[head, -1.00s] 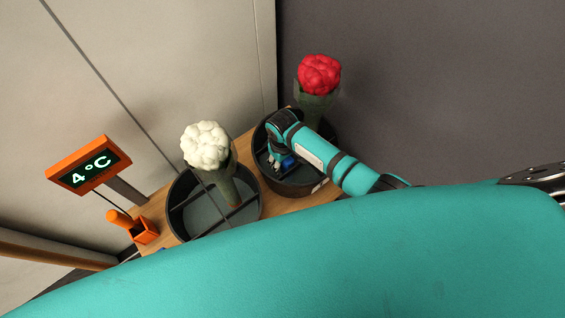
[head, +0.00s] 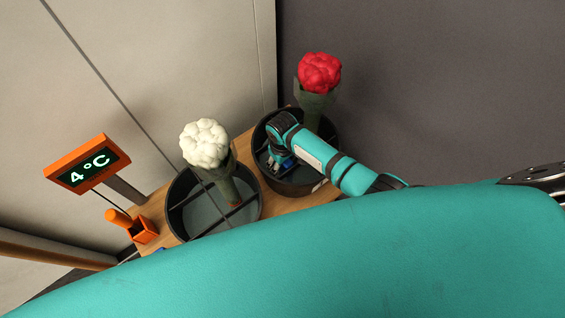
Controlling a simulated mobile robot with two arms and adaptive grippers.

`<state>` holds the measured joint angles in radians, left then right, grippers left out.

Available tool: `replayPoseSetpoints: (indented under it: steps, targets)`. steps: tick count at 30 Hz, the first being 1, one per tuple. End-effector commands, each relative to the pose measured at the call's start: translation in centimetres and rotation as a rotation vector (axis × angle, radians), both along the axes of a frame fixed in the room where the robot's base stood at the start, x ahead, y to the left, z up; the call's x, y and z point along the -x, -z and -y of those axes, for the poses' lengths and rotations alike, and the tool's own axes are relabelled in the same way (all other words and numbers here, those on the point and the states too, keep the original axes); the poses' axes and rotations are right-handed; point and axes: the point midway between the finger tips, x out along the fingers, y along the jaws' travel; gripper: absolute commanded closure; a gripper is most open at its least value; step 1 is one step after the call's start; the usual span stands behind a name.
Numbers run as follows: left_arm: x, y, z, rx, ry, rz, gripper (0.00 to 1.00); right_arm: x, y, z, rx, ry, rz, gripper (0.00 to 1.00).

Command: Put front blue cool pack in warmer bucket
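Two dark round divided buckets stand on the wooden table. The left bucket (head: 172,222) holds a white tulip bunch (head: 205,146). The right bucket (head: 318,187) has a red tulip bunch (head: 320,74) rising at its back. My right gripper (head: 277,161) points down inside the right bucket. A blue cool pack (head: 288,164) shows right at its fingers, low in that bucket. The fingers are small and partly hidden, so I cannot tell whether they grip it. Another bit of blue (head: 158,249) shows at the table's front edge, mostly hidden. My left gripper is out of view.
An orange-framed display (head: 88,164) reading 4°C stands left of the left bucket. An orange box (head: 144,230) with an orange-handled probe (head: 118,218) sits below it. A large teal part of my own body covers the foreground. Walls close the back.

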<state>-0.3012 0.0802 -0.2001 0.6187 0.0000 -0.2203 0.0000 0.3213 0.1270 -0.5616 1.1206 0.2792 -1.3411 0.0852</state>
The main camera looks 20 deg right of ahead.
Motion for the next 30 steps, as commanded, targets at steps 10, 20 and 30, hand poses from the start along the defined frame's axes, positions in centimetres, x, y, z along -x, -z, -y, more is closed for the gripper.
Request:
replayPoseSetpoints:
  steps: [10,20,30]
  targets:
    - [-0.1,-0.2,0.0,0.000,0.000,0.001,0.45,0.0,-0.4,0.0,0.000,0.000,0.000,0.46]
    - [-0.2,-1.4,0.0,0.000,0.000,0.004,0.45,-0.1,-6.2,0.0,-0.002,-0.001,0.002,0.46]
    - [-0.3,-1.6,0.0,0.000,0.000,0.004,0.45,-0.1,-12.2,0.0,0.000,0.000,0.001,0.46]
